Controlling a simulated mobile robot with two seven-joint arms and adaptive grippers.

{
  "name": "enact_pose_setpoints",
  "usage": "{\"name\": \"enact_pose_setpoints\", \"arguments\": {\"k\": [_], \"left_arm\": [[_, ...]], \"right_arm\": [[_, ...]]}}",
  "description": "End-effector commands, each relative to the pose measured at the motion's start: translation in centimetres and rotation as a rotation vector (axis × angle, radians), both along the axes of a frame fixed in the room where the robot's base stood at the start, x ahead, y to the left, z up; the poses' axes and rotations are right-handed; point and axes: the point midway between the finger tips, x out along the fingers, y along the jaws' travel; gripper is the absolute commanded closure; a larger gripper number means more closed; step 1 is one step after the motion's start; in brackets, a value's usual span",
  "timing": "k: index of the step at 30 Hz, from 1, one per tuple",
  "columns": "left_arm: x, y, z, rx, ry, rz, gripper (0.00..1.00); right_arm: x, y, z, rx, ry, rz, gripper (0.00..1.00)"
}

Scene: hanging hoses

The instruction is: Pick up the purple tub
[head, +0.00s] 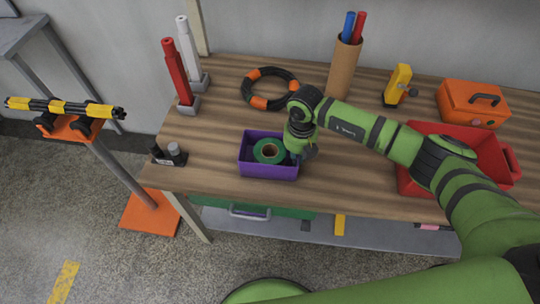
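The purple tub (262,170) is a small open box standing near the front edge of the wooden workbench. A green ring-shaped roll (268,150) lies in it. My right gripper (297,157) points down at the tub's right end, over or against the right rim. My own wrist hides most of its fingers and part of that rim, so I cannot tell whether they are open or shut, or touching the tub. My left gripper is not in view.
The workbench (215,125) also holds a black-and-orange ring (268,88), red and white upright tubes at left, a cardboard tube (344,68) with blue and red sticks, a yellow tool (398,85), an orange case (473,103) and a red bin (488,155) behind my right arm.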

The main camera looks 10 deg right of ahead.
Motion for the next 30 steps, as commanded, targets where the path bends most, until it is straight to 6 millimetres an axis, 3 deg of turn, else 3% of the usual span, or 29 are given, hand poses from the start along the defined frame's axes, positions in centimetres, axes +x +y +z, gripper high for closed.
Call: {"name": "enact_pose_setpoints", "arguments": {"k": [6,15,26,30], "left_arm": [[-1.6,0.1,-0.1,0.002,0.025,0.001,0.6],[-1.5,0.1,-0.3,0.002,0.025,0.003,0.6],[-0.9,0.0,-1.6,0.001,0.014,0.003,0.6],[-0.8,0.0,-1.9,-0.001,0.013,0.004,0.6]], "right_arm": [[0.1,0.1,0.1,0.002,-0.003,0.0,1.0],[0.1,0.1,0.5,0.002,-0.004,0.0,1.0],[0.2,0.1,3.8,0.004,-0.006,0.0,1.0],[-0.7,-1.1,4.8,0.001,-0.003,-0.001,1.0]]}}
